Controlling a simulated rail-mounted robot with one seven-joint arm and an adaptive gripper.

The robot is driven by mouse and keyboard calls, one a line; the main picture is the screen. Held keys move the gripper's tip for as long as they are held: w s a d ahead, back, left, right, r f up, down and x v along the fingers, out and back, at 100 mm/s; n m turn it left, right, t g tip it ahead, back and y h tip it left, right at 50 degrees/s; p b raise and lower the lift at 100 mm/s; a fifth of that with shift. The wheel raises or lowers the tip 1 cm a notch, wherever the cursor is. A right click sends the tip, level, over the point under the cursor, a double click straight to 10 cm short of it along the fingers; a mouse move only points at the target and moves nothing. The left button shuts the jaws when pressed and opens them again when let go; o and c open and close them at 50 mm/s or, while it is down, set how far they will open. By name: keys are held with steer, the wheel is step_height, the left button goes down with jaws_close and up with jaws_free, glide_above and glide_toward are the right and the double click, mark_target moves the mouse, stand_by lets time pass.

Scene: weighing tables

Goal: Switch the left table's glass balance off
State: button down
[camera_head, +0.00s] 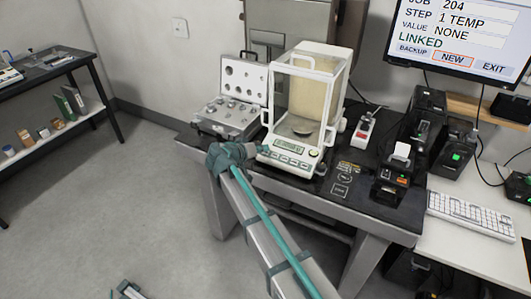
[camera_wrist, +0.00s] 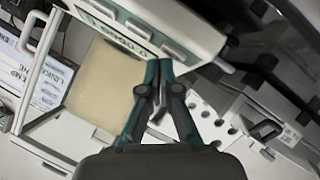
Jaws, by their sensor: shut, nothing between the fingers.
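The glass balance (camera_head: 307,95) stands on the dark weighing table (camera_head: 375,205), its glass chamber closed around a round pan. Its front panel has a lit display (camera_head: 290,146) above a row of keys (camera_head: 287,159).
An open weight case (camera_head: 228,112) stands left of the balance, close to my wrist. A small red-and-white device (camera_head: 364,128) and a dark printer (camera_head: 390,183) stand to the right. A monitor (camera_head: 465,40) hangs behind. The floor at left is mostly clear.

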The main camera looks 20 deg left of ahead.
steer(key=shift+w+f+b, duration=0.1)
steer(key=shift+f+b, duration=0.25)
steer(key=shift+b, duration=0.1)
stand_by(0.4)
steer(key=shift+r, duration=0.1)
stand_by(0.3)
steer(key=shift+s+r, duration=0.25)
steer(key=shift+r, duration=0.4)
steer(key=shift+r, duration=0.1)
steer(key=r, duration=0.1)
steer(key=s+r, duration=0.1)
steer(key=r, duration=0.1)
steer(key=r+p, duration=0.1)
steer(key=shift+s+a+r, duration=0.15)
steer(key=shift+s+r, duration=0.1)
steer(key=shift+s, duration=0.15)
stand_by(0.5)
